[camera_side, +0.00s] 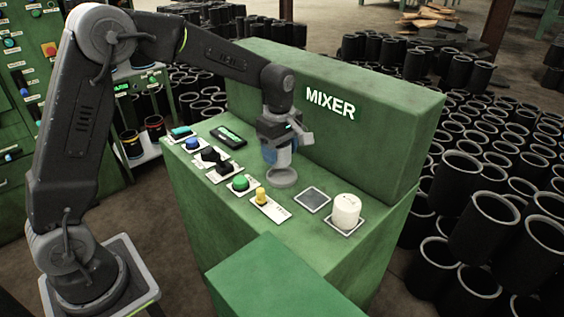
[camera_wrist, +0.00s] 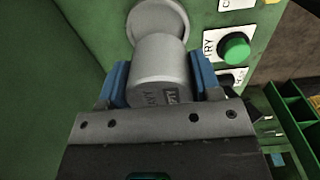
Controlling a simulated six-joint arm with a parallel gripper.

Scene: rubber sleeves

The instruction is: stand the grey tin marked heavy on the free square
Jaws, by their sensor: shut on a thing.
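My gripper (camera_side: 282,155) is over the green mixer top, its blue-padded fingers shut on a grey tin (camera_wrist: 160,68). Dark lettering on the tin faces the wrist camera (camera_wrist: 160,95), but I cannot read all of it. In the side view the fingers mostly hide the tin. A round grey disc (camera_side: 283,178) lies on the mixer top just below the gripper; it also shows beyond the tin in the wrist view (camera_wrist: 158,18). I cannot tell whether tin and disc touch. An empty, pale-edged dark square (camera_side: 312,198) lies right of the disc.
A white tin (camera_side: 346,211) stands upright on another square, right of the empty one. A yellow button (camera_side: 261,195), a green button (camera_side: 240,183) and several other controls line the left of the top. The tall MIXER housing (camera_side: 335,110) rises behind my gripper.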

